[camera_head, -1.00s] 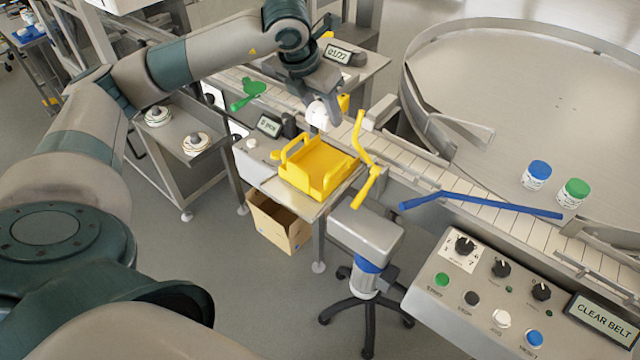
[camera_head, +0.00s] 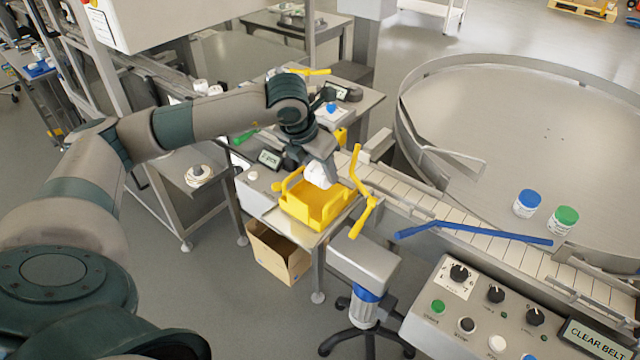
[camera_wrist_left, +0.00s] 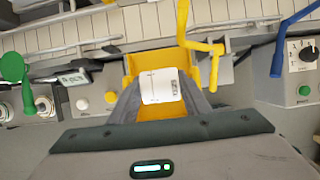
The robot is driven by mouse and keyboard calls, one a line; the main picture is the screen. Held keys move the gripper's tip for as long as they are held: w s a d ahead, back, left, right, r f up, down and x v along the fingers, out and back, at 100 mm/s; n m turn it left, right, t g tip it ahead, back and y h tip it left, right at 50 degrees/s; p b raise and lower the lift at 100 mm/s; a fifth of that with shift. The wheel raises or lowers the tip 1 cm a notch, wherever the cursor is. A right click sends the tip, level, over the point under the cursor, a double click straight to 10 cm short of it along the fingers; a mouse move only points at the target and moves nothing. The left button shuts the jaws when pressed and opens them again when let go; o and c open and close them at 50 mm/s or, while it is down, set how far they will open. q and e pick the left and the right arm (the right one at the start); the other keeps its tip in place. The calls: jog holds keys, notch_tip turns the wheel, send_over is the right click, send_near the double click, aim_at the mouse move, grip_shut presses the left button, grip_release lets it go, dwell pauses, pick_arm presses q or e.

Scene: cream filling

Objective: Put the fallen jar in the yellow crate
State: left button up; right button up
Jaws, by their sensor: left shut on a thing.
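The white jar (camera_head: 318,175) is held in my left gripper (camera_head: 322,168), above the back part of the yellow crate (camera_head: 312,217). In the left wrist view the jar (camera_wrist_left: 160,86) sits between the two grey fingers (camera_wrist_left: 158,98), with printing on its side. The yellow crate (camera_wrist_left: 165,137) shows behind and below it there. I cannot tell whether the jar touches the crate. My right gripper is not in view.
The crate stands on a small metal table with a display (camera_head: 268,159). A yellow bent rail (camera_head: 361,190) rises close beside it. A blue-lidded jar (camera_head: 527,203) and a green-lidded jar (camera_head: 563,220) stand on the round table (camera_head: 500,110). A cardboard box (camera_head: 279,252) is below.

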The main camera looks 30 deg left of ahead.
aim_at(320, 186)
pick_arm(q)
jog(key=shift+f, duration=0.8)
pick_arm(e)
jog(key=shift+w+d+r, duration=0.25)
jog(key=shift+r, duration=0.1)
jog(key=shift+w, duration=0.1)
pick_arm(q)
jog(key=shift+f, duration=0.1)
jog(key=shift+f+p, duration=0.5)
jog(key=shift+f, duration=0.1)
notch_tip(320, 186, down, 2)
jog(key=shift+f+p, duration=0.2)
jog(key=shift+p, duration=0.15)
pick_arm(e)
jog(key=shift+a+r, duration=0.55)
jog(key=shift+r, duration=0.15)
